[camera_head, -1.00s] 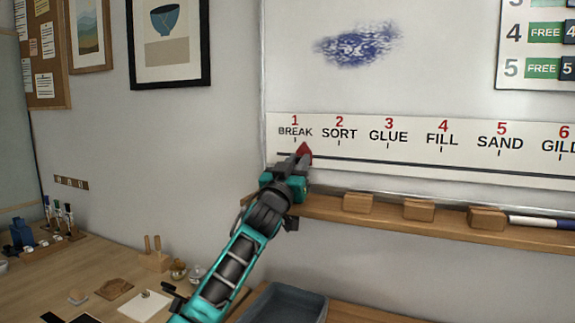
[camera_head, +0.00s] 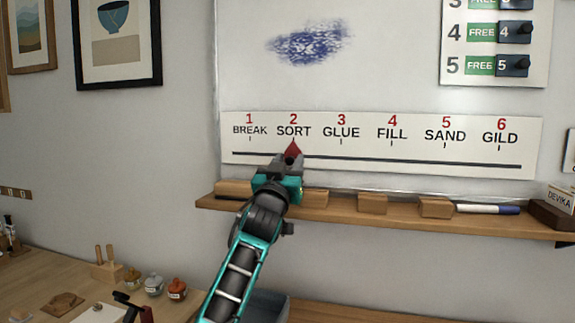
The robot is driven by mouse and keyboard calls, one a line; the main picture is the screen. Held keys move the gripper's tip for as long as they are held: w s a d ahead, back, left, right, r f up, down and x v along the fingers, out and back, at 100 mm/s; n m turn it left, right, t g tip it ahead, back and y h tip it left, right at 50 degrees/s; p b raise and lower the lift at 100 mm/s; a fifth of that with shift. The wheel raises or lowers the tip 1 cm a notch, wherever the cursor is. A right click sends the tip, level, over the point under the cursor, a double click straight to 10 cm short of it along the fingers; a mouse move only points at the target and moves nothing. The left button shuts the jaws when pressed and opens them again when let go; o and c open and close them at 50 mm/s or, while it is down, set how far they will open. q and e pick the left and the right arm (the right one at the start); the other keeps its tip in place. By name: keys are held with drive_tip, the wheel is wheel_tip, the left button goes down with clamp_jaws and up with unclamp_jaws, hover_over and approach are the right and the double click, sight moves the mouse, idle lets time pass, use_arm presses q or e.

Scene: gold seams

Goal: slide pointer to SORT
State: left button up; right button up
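The red pointer (camera_head: 293,147) sits on the dark slide line of the white strip (camera_head: 400,160), with its tip just under the word SORT, below the red 2. My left gripper (camera_head: 290,160) is at the pointer, its fingers on either side of the pointer's lower part, and looks shut on it. The fingers and wrist hide that part and a bit of the slide line. The strip reads BREAK, SORT, GLUE, FILL, SAND, GILD from left to right. My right gripper is not in view.
Below the strip, a wooden ledge (camera_head: 340,207) holds several wooden blocks (camera_head: 373,203) and a marker (camera_head: 488,209); my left arm passes in front of it. A board (camera_head: 495,40) with FREE labels hangs at the upper right. Small jars (camera_head: 153,285) stand on the table at lower left.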

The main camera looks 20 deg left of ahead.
use_arm(q)
drive_tip(key=shift+o, duration=0.5)
drive_tip(key=b+v, duration=0.1)
drive_tip(key=v, duration=1.2)
